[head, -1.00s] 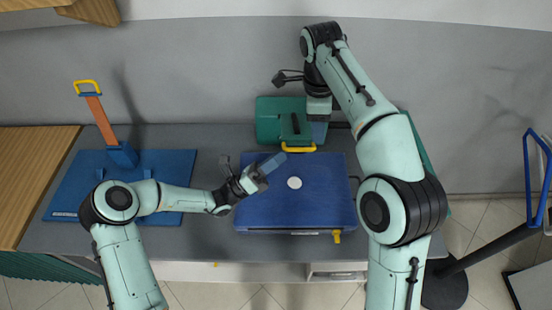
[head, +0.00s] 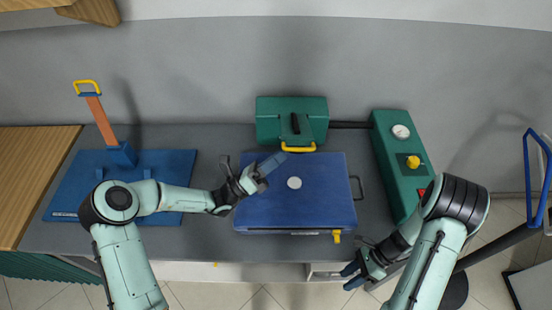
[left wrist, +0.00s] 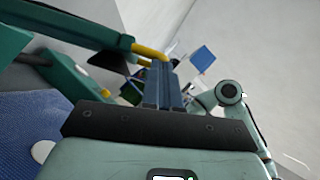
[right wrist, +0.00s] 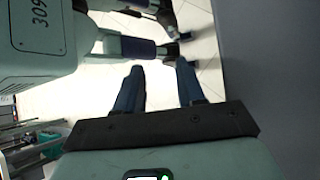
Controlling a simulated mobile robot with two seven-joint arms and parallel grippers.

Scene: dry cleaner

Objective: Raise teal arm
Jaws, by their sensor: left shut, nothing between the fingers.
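The teal arm (head: 270,117) is a blocky teal piece with a black part and a yellow handle (head: 299,148) on its front, at the back edge of the blue padded board (head: 320,195). In the left wrist view, a long teal bar (left wrist: 90,32) ends at a yellow piece (left wrist: 150,53). My left gripper (head: 275,160) is shut and empty, over the board just below the handle; whether they touch is unclear. My right gripper (head: 350,276) is open and empty at the counter's front edge; its spread fingers show in the right wrist view (right wrist: 158,75).
A green console (head: 395,160) with a gauge and a yellow knob stands right of the board. A blue board (head: 175,165) with an upright orange arm (head: 102,120) is at left. A blue-framed stand (head: 530,180) is at far right.

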